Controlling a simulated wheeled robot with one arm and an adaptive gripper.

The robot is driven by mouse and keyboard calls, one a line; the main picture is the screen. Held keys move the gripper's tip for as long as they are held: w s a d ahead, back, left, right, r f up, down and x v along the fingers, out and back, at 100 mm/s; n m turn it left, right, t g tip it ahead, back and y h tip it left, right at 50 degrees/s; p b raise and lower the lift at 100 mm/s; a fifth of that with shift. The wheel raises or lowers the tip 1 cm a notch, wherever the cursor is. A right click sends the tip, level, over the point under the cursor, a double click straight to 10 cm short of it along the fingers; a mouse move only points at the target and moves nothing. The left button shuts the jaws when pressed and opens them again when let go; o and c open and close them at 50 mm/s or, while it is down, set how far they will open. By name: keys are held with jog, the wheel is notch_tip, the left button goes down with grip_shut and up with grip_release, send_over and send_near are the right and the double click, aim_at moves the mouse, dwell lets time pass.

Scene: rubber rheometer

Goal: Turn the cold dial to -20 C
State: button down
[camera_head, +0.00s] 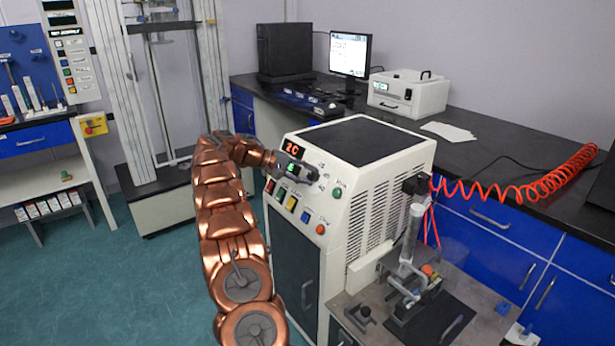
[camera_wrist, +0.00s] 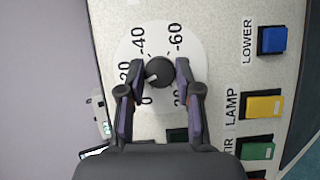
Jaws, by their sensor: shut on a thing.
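The cold dial (camera_wrist: 160,72) is a round dark knob on a white scale disc on the machine's panel. The scale reads -40 and -60 above, with a 20 at the left and a 0 at lower left partly covered by my fingers. A pale mark on the knob points left and slightly down, roughly between that 20 and the 0. My gripper (camera_wrist: 161,69) is shut on the knob, one finger at each side. In the head view my gripper (camera_head: 288,164) is at the upper panel of the white cabinet machine (camera_head: 300,220) and hides the dial.
The panel has a blue LOWER button (camera_wrist: 272,40), a yellow LAMP button (camera_wrist: 263,106) and a green button (camera_wrist: 257,150). A red-lit display (camera_head: 294,149) is just above my gripper. A fixture with a clear tube (camera_head: 411,235) and a red coiled hose (camera_head: 520,185) are at the right.

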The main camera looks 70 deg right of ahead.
jog(key=m+t, duration=0.1)
jog(key=m, duration=0.1)
jog(key=m+y, duration=0.1)
jog(key=m, duration=0.1)
jog(key=shift+r+t+b, duration=0.15)
jog(key=shift+t+b, duration=0.15)
jog(key=shift+t, duration=0.1)
jog(key=shift+s+m, duration=0.1)
jog(key=shift+m, duration=0.2)
jog(key=c, duration=0.8)
grip_release()
